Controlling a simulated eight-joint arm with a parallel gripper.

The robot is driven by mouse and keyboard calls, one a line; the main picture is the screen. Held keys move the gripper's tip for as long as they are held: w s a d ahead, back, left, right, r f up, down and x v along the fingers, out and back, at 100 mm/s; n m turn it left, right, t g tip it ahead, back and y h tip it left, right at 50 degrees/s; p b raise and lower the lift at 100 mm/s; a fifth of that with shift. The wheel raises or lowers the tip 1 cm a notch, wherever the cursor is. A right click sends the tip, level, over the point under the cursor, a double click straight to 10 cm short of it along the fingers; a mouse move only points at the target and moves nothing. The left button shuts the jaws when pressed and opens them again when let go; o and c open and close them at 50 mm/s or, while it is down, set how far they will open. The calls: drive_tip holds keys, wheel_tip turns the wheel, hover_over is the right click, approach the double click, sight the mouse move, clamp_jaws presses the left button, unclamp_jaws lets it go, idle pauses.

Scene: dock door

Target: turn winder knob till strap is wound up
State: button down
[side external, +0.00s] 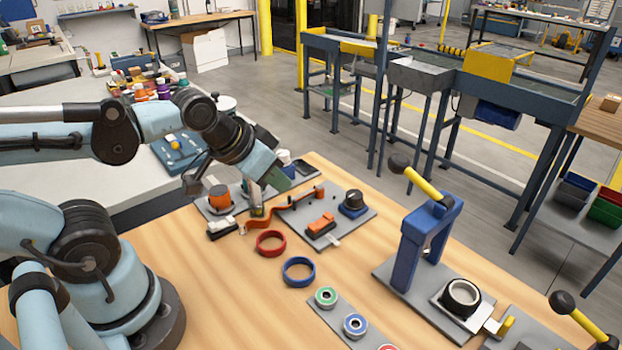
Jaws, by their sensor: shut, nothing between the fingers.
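The orange strap (262,220) lies in a wavy band across the table and onto a grey plate (290,218), its far end near a small dark post. An orange cylinder with a dark top (219,198) stands at the left on another grey plate. A black round knob on a blue base (353,202) stands at the right of the strap's plate. I cannot tell for sure which of these two is the winder knob. My gripper (275,178) is shut and empty, above the left plate, near the strap's far side. Its fingertips are partly hidden by the wrist.
An orange clamp block (320,224) sits on the strap's plate. A red ring (270,243) and a blue ring (299,271) lie in front. A tall blue lever press (405,250) stands at the right. Bare wood (215,290) is free at the front left.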

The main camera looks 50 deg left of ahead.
drive_tip(key=c, duration=1.8)
unclamp_jaws()
drive_tip(key=shift+o, duration=1.2)
drive_tip(key=shift+w, duration=0.1)
drive_tip(key=shift+o, duration=1.3)
drive_tip(key=shift+w+r+n, duration=0.25)
drive_tip(key=shift+r+n, duration=0.05)
drive_tip(key=o, duration=0.6)
drive_tip(key=w+r+n, duration=0.1)
drive_tip(key=w+n+g, duration=0.1)
drive_tip(key=w+r+n+g, duration=0.1)
drive_tip(key=shift+w+a+r+n+h, duration=0.1)
drive_tip(key=shift+w+r+n+h, duration=0.2)
drive_tip(key=shift+w, duration=0.05)
drive_tip(key=shift+o, duration=0.2)
drive_tip(key=n+g+h, duration=0.4)
drive_tip(key=n+g, duration=0.2)
drive_tip(key=n, duration=0.6)
approach(355, 193)
drive_tip(key=x, duration=0.8)
drive_tip(key=shift+s+f, duration=0.15)
drive_tip(key=shift+f, duration=0.2)
drive_tip(key=shift+c, duration=0.2)
drive_tip(key=c, duration=1)
